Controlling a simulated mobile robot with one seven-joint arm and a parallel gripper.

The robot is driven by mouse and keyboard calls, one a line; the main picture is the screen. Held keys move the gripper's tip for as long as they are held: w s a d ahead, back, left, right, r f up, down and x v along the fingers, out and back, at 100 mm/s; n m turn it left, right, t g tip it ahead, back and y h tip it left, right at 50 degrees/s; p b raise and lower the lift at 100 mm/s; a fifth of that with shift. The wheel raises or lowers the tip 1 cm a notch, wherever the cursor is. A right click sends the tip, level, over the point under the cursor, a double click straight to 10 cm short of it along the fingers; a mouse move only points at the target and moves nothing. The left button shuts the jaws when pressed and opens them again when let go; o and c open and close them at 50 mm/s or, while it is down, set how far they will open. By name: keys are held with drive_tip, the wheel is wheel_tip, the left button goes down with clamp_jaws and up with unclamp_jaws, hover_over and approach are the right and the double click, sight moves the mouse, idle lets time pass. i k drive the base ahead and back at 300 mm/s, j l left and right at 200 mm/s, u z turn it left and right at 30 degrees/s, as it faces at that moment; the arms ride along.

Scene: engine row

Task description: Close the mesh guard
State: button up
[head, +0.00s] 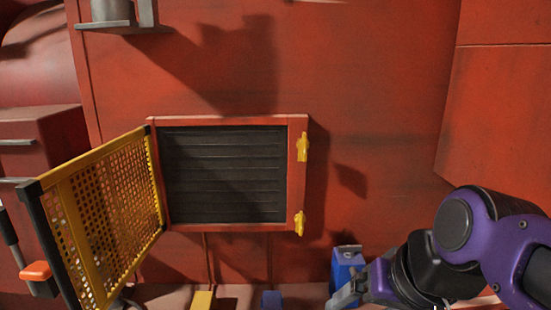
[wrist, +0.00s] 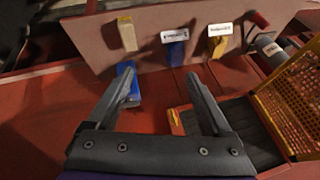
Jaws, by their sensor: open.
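The yellow mesh guard (head: 112,210) stands open in the head view, swung out to the left of its red frame (head: 232,120). Its hinged edge is at the frame's left side, and a dark bar (head: 52,245) runs down its free edge. The dark slatted panel (head: 225,175) behind it is exposed. Two yellow catches (head: 302,147) sit on the frame's right side. My gripper (head: 347,294) is low, right of the frame and well away from the guard. In the wrist view my gripper (wrist: 162,80) is open and empty, with part of the guard (wrist: 290,100) at right.
A blue box (head: 347,264) is close to my gripper, and it also shows beside the left finger in the wrist view (wrist: 127,84). Yellow (head: 203,300) and blue (head: 271,300) blocks line the bottom of the head view. A red cabinet (head: 40,150) stands at left.

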sight(51, 239)
drive_tip(key=k+j, duration=0.2)
drive_tip(key=j, duration=0.2)
drive_tip(key=k+j+z, duration=0.15)
drive_tip(key=j, duration=0.65)
drive_tip(key=k+j+z, duration=0.1)
drive_tip(key=j, duration=0.35)
drive_tip(key=j+z, duration=0.15)
drive_tip(key=j, duration=0.65)
